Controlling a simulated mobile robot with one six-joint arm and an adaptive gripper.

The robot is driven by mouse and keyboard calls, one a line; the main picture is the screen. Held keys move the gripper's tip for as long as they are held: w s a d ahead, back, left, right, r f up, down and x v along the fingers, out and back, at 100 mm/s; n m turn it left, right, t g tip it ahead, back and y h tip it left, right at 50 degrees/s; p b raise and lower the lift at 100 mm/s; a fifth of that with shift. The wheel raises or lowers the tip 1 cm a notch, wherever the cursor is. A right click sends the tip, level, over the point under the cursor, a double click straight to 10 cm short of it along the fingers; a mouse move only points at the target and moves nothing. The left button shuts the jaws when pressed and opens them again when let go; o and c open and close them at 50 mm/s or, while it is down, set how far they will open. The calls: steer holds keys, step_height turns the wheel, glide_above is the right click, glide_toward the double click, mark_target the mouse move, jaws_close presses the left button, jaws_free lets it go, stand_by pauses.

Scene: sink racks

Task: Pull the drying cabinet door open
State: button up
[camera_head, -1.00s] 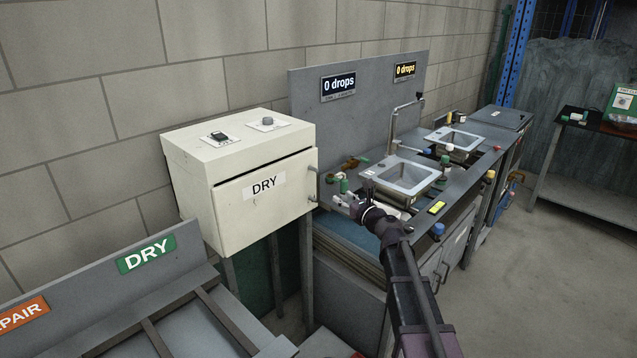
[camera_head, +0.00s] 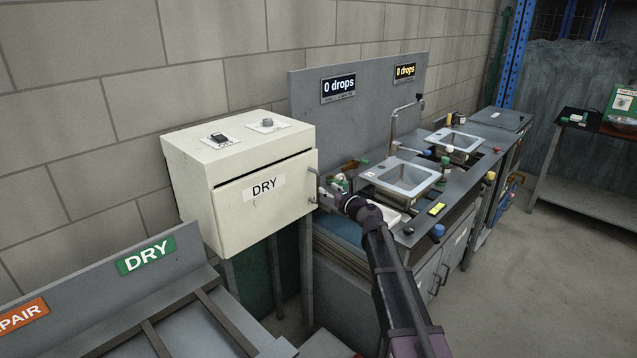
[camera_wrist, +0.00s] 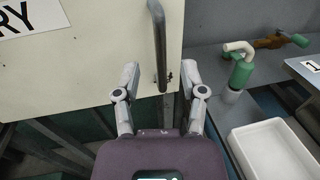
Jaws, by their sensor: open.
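The drying cabinet (camera_head: 187,177) is a cream box on legs by the wall. Its door (camera_head: 240,215) faces front with a DRY label and looks shut. The door handle (camera_head: 313,184) is a grey vertical bar at the door's right edge; in the wrist view the handle (camera_wrist: 160,45) runs down the upper middle. My gripper (camera_head: 324,195) is at the handle's lower right. In the wrist view my gripper (camera_wrist: 160,75) is open, one finger on each side of the handle's lower end. I cannot tell if either finger touches it.
A sink counter with two basins (camera_head: 402,176) stands right of the cabinet. A grey bench with a green DRY sign (camera_head: 146,255) is at lower left.

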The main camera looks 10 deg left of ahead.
glide_above(319, 200)
steer(key=shift+w+a, duration=0.2)
steer(key=shift+w, duration=0.05)
stand_by(0.4)
jaws_close()
steer(key=shift+d, duration=0.1)
